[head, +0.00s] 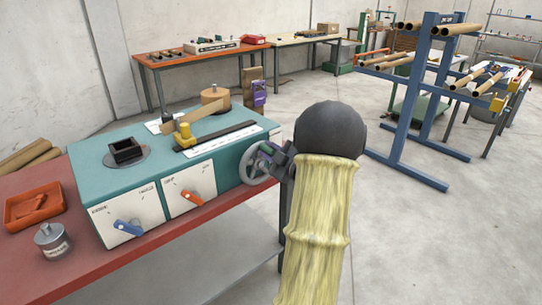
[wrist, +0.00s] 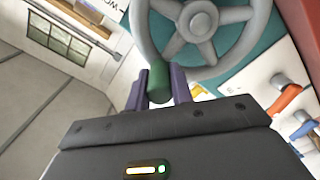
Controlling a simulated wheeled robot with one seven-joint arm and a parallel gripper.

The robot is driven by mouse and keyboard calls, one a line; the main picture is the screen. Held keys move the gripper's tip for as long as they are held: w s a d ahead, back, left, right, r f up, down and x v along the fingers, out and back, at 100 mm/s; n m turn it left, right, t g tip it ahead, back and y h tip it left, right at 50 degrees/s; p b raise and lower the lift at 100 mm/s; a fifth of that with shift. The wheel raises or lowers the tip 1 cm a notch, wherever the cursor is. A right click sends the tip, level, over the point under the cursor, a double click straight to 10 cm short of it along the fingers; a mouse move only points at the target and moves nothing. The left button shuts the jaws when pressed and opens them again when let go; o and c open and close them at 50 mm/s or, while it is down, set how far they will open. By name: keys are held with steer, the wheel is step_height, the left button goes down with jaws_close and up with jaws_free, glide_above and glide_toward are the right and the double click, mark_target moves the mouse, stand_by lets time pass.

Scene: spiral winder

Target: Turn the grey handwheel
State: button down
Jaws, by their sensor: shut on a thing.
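The grey handwheel (head: 256,168) is a spoked wheel on the right end of the teal machine (head: 110,180). In the wrist view the handwheel (wrist: 201,20) fills the top, with its hub and several spokes showing. A green handle (wrist: 158,82) stands out from its rim. My gripper (wrist: 159,88) is shut on this handle, with a purple finger on each side of it. In the head view my gripper (head: 268,151) is at the wheel's upper right, and my yellow-sleeved arm partly hides the area beside it.
The machine stands on a red bench with a blue lever (head: 128,228), an orange lever (head: 191,196), an orange tray (head: 33,206) and a metal canister (head: 52,241). A blue rack (head: 412,100) with tubes stands at right. Floor between them is clear.

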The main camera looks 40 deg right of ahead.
stand_by(0.3)
steer(key=c, duration=1.2)
jaws_free()
steer(key=shift+c, duration=0.2)
steer(key=shift+w, duration=0.1)
steer(key=shift+w, duration=0.1)
steer(key=s+a, duration=0.1)
steer(key=s, duration=1.6)
steer(key=shift+s, duration=0.25)
steer(key=shift+w, duration=0.15)
